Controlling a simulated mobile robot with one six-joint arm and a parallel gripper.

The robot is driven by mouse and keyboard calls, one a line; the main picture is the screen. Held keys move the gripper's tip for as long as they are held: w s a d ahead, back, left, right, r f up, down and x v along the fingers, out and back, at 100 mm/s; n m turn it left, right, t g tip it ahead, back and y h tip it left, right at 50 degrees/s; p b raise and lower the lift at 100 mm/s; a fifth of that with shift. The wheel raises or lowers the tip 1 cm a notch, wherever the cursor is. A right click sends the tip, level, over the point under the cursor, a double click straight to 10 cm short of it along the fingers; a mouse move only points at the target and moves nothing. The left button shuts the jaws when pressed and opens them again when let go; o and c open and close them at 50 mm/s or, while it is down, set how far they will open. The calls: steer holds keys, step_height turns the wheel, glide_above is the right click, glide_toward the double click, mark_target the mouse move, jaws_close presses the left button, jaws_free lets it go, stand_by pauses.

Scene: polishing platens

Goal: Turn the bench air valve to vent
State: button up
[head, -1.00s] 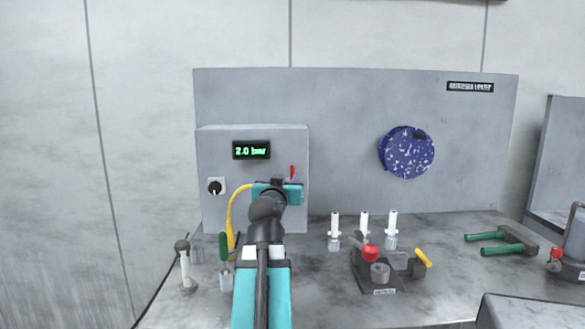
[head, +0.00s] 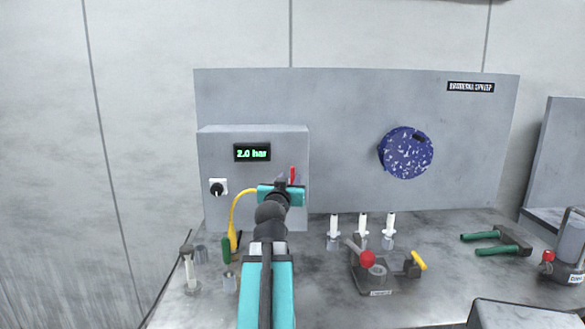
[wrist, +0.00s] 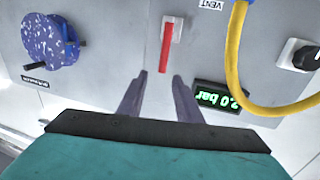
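The air valve's red lever (wrist: 166,52) hangs down from its pale mount in the wrist view, which shows the panel upside down. A VENT label (wrist: 211,4) lies up and to the right of the lever's mount. In the head view the lever (head: 292,174) stands roughly upright, just above my gripper. My gripper (wrist: 157,80) is open, its two fingers apart. The lever's free end lies near the gap between the fingertips, with no clear contact.
A pressure display (head: 252,153) reads 2.0 bar. A black knob (head: 217,188) and a yellow hose (head: 236,210) are left of my arm. Syringe-like white pieces (head: 363,228), a red-knobbed fixture (head: 375,279) and green-handled pliers (head: 497,243) stand on the bench at right.

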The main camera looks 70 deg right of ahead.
mark_target(294, 171)
steer(key=shift+w+d+r+p, duration=0.15)
steer(key=shift+d+p, duration=0.55)
steer(key=shift+p, duration=1.45)
steer(key=shift+w+d+f+p, duration=0.1)
steer(key=shift+w+d+p, duration=0.15)
steer(key=shift+d, duration=1.1)
steer(key=shift+w+d+f+p, duration=0.1)
steer(key=shift+w+d+p, duration=0.1)
steer(key=shift+d, duration=1.15)
steer(key=shift+w+d+p, duration=0.2)
steer(key=shift+w+d, duration=0.05)
steer(key=shift+d, duration=1.1)
